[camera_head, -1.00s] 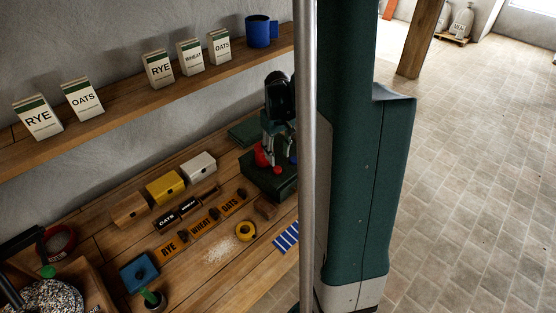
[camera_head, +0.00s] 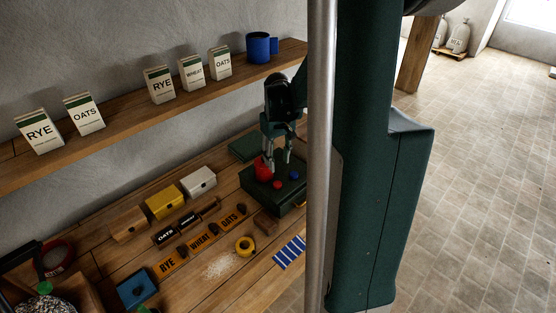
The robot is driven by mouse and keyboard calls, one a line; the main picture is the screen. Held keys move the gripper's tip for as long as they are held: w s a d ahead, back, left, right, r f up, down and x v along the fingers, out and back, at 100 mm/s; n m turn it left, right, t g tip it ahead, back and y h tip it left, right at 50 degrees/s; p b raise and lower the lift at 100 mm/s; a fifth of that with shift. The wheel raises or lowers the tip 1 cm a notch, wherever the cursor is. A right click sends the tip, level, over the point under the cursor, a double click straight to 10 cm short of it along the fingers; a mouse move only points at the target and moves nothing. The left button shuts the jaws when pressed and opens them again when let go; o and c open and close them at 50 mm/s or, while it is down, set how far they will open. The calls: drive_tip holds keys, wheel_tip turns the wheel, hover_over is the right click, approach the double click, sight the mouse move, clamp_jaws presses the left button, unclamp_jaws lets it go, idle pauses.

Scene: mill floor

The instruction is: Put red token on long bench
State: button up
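A small red token (camera_head: 277,185) lies on the dark green box (camera_head: 272,203) on the wooden bench (camera_head: 222,286). A small blue token (camera_head: 294,175) lies on the same box, to the right. A larger red object (camera_head: 262,169), perhaps a cup, stands at the box's left part, partly behind a finger. My gripper (camera_head: 278,163) points down over the box. Its two fingers look apart, with nothing seen between them. The fingertips appear above and slightly behind the red token; their exact height is unclear.
Yellow (camera_head: 164,202), white (camera_head: 199,181) and wooden boxes line the bench's back. A shelf (camera_head: 120,124) with packets and a blue mug (camera_head: 258,48) runs above.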

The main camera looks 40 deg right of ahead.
idle(0.4)
drive_tip(key=a+r+t, duration=0.1)
drive_tip(key=a+r, duration=0.6)
drive_tip(key=a, duration=0.3)
drive_tip(key=s+a+r+n+t, duration=0.1)
drive_tip(key=s+a, duration=0.3)
drive_tip(key=a, duration=0.4)
drive_tip(key=s+a+r+n+t, duration=0.1)
drive_tip(key=s+a+r+t, duration=0.2)
drive_tip(key=a, duration=0.6)
drive_tip(key=s+a+r+n+t, duration=0.1)
drive_tip(key=s+a+r, duration=0.3)
drive_tip(key=a, duration=0.5)
drive_tip(key=shift+s+t, duration=0.4)
drive_tip(key=shift+t, duration=0.2)
drive_tip(key=shift+o, duration=0.7)
drive_tip(key=shift+d, duration=0.1)
